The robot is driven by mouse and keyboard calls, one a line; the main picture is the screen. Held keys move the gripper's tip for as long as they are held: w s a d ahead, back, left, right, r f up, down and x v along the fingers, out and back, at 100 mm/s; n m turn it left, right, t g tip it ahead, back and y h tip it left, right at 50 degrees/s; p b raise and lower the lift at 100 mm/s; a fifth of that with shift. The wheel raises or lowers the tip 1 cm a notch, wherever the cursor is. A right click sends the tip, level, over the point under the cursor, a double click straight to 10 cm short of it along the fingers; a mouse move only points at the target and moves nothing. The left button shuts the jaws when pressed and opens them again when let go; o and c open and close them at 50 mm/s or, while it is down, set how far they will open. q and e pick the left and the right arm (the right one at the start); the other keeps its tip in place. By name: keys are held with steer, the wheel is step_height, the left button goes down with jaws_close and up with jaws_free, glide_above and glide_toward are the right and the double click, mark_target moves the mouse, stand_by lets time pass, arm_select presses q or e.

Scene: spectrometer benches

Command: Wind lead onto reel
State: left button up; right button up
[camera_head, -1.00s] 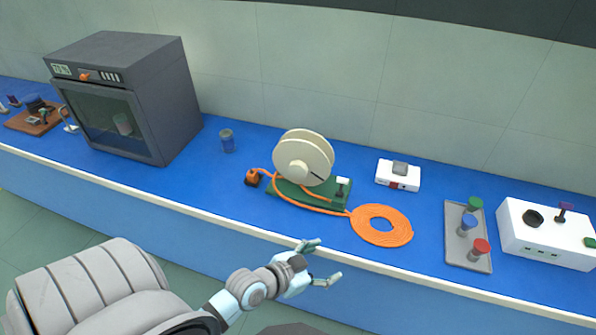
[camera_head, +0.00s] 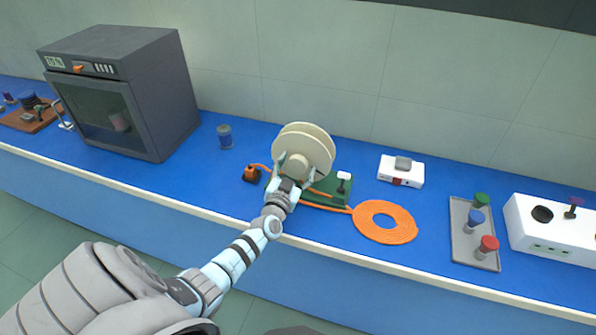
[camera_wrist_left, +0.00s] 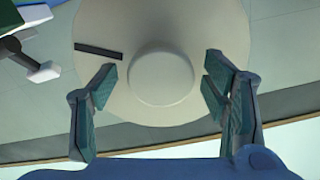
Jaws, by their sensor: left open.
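The cream reel (camera_head: 316,146) stands upright on a green base (camera_head: 330,186) on the blue bench. The orange lead (camera_head: 385,222) lies in a flat coil to the right of the base and runs past its front to an orange plug (camera_head: 252,174) at the left. My left gripper (camera_head: 290,172) is at the front of the reel, by its round hub. In the left wrist view the open fingers (camera_wrist_left: 160,95) stand on either side of the hub (camera_wrist_left: 162,78), apart from it. A dark slot (camera_wrist_left: 99,52) shows on the reel face. My right gripper is not in view.
A dark oven (camera_head: 118,92) stands at the left, with a cup (camera_head: 225,137) beside it. A white switch box (camera_head: 401,173), a grey tray (camera_head: 459,236) with coloured-top vials and a white instrument (camera_head: 555,231) are at the right. A white-topped lever (camera_head: 343,181) stands on the base.

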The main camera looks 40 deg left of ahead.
arm_select(q)
steer(key=shift+w+a+r, duration=0.1)
steer(key=shift+w+a, duration=0.1)
steer(key=shift+w, duration=0.4)
steer(key=shift+s+r, duration=0.1)
steer(key=c, duration=1.6)
jaws_close()
